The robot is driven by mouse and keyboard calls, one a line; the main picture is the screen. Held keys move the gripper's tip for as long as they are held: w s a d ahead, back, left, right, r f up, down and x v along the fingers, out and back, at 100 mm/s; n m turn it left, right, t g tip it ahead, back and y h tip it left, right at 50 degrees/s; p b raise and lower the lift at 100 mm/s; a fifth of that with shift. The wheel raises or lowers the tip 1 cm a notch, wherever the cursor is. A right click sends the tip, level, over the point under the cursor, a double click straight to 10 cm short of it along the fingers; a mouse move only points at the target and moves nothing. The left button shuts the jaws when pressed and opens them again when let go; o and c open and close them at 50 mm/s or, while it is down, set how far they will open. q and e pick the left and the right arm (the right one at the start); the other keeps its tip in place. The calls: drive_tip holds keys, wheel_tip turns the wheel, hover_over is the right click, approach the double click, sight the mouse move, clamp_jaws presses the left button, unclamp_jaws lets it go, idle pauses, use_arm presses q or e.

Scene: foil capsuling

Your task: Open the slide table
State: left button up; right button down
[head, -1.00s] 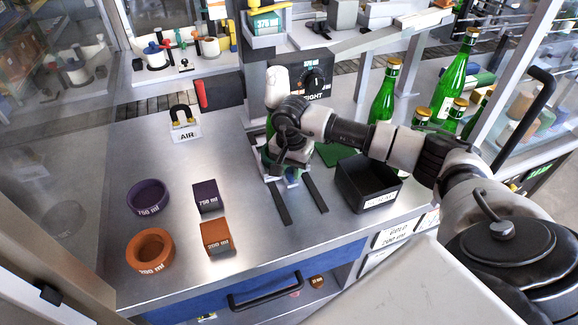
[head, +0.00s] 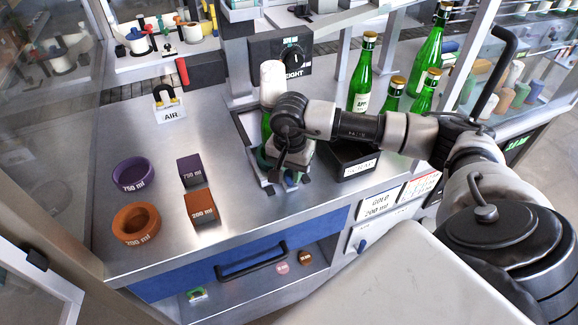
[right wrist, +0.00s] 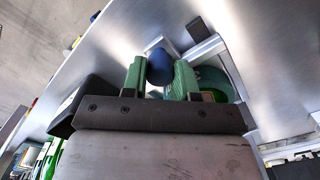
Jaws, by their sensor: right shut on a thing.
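The slide table (head: 259,163) is a pale plate on the steel worktop, mostly hidden under my right gripper in the head view. Its rail ends show just in front of it. My right gripper (head: 287,178) points down over its front part. In the right wrist view the green fingers (right wrist: 160,75) are shut on a dark blue knob (right wrist: 159,66). A green bottle with a white top (head: 268,122) stands just behind the gripper. A round green part (right wrist: 213,82) lies beside the fingers in the wrist view. My left gripper is out of view.
A black box (head: 349,163) stands right of my gripper, under my right arm. Green bottles (head: 363,75) stand behind that arm. A blue drawer (head: 180,282) is below the front edge.

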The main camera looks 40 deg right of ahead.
drive_tip(key=shift+r, duration=0.1)
drive_tip(key=c, duration=0.9)
unclamp_jaws()
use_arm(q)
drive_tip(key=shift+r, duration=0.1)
use_arm(e)
drive_tip(key=shift+o, duration=0.2)
drive_tip(key=shift+r, duration=0.1)
drive_tip(key=shift+r, duration=0.25)
wheel_tip(320, 180, up, 7)
drive_tip(key=p, duration=0.4)
drive_tip(key=shift+r, duration=0.2)
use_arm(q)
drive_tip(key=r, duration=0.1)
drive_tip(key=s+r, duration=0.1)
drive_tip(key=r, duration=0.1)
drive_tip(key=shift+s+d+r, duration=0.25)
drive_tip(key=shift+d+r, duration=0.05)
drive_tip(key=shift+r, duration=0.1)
